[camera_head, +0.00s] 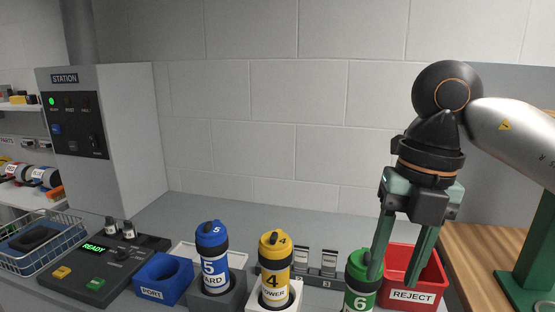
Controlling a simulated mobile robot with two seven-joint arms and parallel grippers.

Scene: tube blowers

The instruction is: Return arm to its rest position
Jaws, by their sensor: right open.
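My right gripper (402,272) comes in from the right with its two fingers pointing down and spread apart. It is open, and nothing shows between the fingers. Its left finger overlaps the edge of the green tube marked 6 (360,283) in the picture; I cannot tell whether they touch. Its right finger hangs in front of the red REJECT bin (424,297). My left gripper is not in view.
A yellow tube 4 (275,267) and a blue tube 5 (211,250) stand upright in holders. A blue PORT block (164,281), a control box (103,268) and a wire basket (42,260) are to the left. A station cabinet (110,140) stands behind. The air before the wall is clear.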

